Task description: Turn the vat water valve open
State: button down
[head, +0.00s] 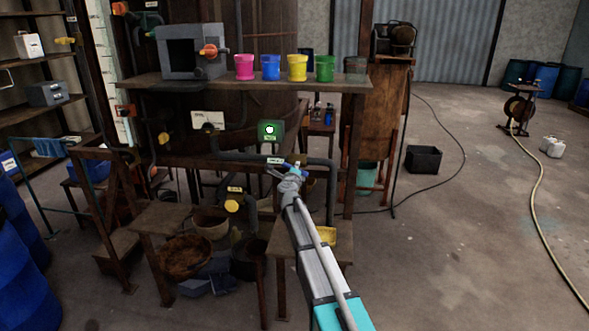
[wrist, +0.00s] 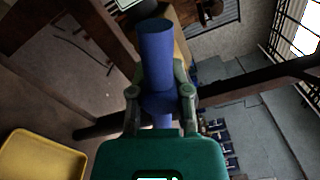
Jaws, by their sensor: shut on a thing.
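The blue valve handle (wrist: 156,48) shows in the wrist view as a thick blue cylinder between my fingers. In the head view only a small blue part (head: 300,169) of it shows, at the grey pipe below the shelf. My gripper (head: 288,174) reaches it from the front right. In the wrist view my gripper (wrist: 160,82) is shut on the handle, a finger on each side. A small white label (head: 275,160) sits just left of it. The valve body is mostly hidden, and I cannot tell how far the handle is turned.
A grey pipe (head: 318,163) runs beside my gripper. Above is a shelf (head: 240,82) with several coloured cups. A green-lit box (head: 270,131) hangs just above the label. A yellow valve (head: 232,205) is lower left. A yellow tray (wrist: 38,158) lies below.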

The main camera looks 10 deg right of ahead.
jog(key=shift+s, duration=0.1)
jog(key=c, duration=0.7)
grip_release()
jog(key=shift+a, duration=0.1)
jog(key=shift+o, duration=0.3)
jog(key=v, duration=1.2)
jog(key=shift+c, duration=0.3)
